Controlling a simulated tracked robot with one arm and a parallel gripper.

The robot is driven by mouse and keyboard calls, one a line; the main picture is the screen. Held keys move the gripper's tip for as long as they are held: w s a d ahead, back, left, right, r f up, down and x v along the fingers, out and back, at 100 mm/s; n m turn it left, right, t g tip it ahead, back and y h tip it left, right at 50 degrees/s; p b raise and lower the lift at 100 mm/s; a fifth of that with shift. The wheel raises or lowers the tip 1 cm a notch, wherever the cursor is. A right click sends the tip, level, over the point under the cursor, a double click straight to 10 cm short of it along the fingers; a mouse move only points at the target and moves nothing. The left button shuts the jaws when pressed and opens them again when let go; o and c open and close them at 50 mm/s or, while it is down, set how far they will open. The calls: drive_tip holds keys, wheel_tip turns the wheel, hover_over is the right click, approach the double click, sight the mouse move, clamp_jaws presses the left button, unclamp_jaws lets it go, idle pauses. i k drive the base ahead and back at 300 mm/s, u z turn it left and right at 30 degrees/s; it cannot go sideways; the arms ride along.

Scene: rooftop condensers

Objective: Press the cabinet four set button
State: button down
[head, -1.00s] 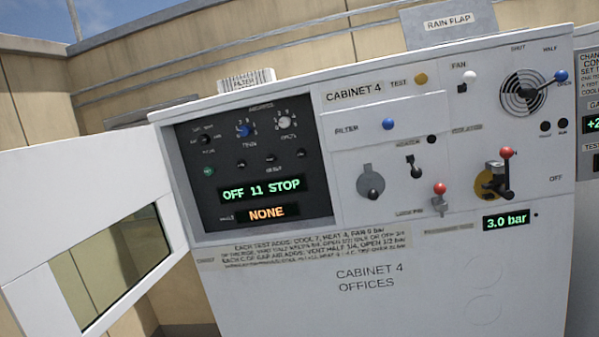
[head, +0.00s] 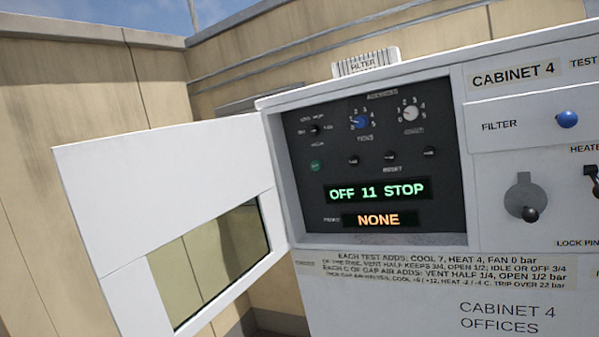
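Cabinet 4 (head: 400,290) is a white cabinet on the right, labelled "CABINET 4 OFFICES". Its dark control panel (head: 440,180) sits in a recess behind an open door. A small round green button (head: 316,166) is at the panel's left, above the displays; its lettering is too small to read. The green display (head: 377,191) reads "OFF 11 STOP" and the orange display (head: 378,219) reads "NONE". A blue knob (head: 359,122), a white knob (head: 410,113) and a black selector (head: 315,129) are above, with several small black controls below them. My gripper is not in view.
The white door (head: 165,190) with its window (head: 205,260) stands swung open to the left. A blue filter knob (head: 567,118) and a grey latch (head: 524,192) are on the right. A white filter box (head: 366,63) stands on top. Beige walls (head: 60,120) rise behind.

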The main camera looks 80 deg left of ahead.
sight(316, 165)
drive_tip(key=u, duration=1.25)
drive_tip(key=i, duration=1)
